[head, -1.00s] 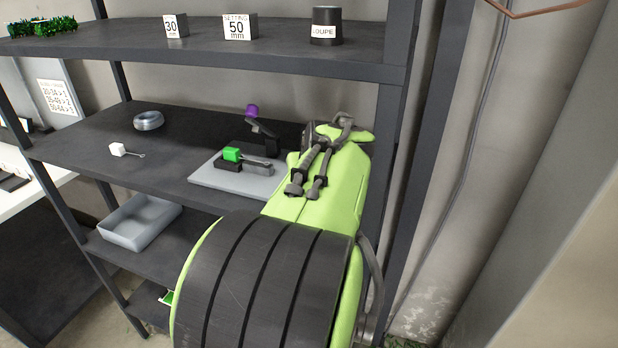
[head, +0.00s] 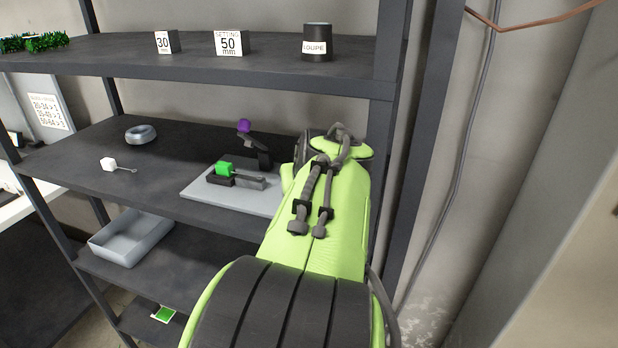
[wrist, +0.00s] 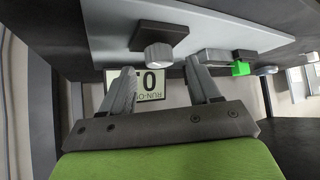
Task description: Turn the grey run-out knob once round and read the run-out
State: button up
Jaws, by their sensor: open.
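In the wrist view the grey knob (wrist: 158,54), on a dark square base (wrist: 160,38), sits on the grey plate (wrist: 105,35). My gripper (wrist: 160,66) is open and empty, with its fingertips spread on either side of the knob in the picture; I cannot tell how far off it is. A run-out card (wrist: 150,86) shows a large 0 and partly hidden lettering, upside down, between the fingers. In the head view the plate (head: 205,195) is on the middle shelf; my arm hides the knob, card and gripper there.
The upper shelf (head: 200,62) overhangs; a shelf post (head: 382,150) stands right.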

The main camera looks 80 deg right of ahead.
jog(key=p+v, duration=0.1)
jog(key=v, duration=1.2)
jog(key=shift+a, duration=0.25)
jog(key=shift+r, duration=0.15)
